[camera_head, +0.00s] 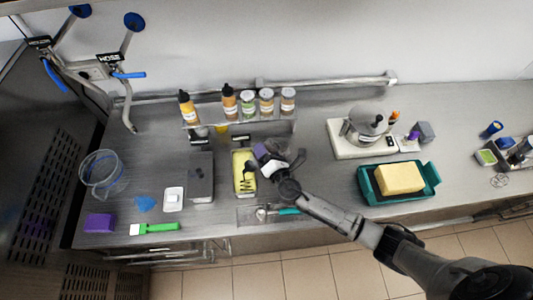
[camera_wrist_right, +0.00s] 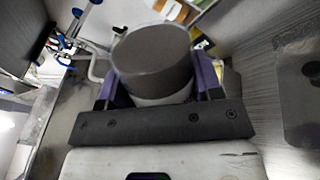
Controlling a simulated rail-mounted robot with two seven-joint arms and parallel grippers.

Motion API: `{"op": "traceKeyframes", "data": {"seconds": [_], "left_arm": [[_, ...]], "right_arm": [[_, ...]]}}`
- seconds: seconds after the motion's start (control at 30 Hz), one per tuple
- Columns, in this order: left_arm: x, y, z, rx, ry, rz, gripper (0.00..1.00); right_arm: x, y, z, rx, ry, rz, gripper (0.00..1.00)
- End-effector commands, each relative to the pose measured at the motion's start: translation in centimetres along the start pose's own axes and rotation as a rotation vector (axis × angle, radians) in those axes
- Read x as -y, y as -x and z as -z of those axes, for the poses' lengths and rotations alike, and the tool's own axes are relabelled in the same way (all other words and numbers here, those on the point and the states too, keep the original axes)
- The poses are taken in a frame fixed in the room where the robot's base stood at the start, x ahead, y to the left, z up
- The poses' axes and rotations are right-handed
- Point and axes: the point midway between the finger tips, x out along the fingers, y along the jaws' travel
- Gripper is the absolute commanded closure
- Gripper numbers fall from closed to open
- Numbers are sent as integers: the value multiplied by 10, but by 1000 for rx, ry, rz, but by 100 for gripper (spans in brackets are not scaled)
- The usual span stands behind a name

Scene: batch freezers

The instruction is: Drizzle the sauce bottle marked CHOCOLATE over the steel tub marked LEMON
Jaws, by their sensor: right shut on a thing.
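My right gripper (camera_head: 263,156) is shut on a sauce bottle and holds it beside and over the right edge of a steel tub (camera_head: 256,190). In the wrist view the bottle (camera_wrist_right: 152,62) is a dark brown-grey cylinder with its round end facing the camera, between purple fingers. Its label is hidden. The tub holds a yellow filling with dark zigzag lines of sauce on its front part. A dark shape, perhaps the nozzle or sauce, shows over the filling. I cannot read the tub's marking. My left gripper is not in view.
A rack (camera_head: 270,126) with several bottles and jars stands behind the tub. A grey tub (camera_head: 200,178) is close on its left. A scale (camera_head: 345,140) with a steel pot and a teal tray (camera_head: 370,189) with a yellow block stand right. Bare counter lies between.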

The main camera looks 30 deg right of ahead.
Motion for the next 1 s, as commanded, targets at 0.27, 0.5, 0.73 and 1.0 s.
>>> {"op": "traceKeyframes", "data": {"seconds": [0.27,0.5,0.73,1.0], "left_arm": [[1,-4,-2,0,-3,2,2],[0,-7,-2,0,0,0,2],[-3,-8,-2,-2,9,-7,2],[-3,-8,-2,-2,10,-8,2]], "right_arm": [[2,-10,-3,2,0,-1,69],[4,-17,-4,2,1,-1,69],[5,-23,-6,1,0,-1,69],[5,-23,-6,1,0,-1,69]]}}
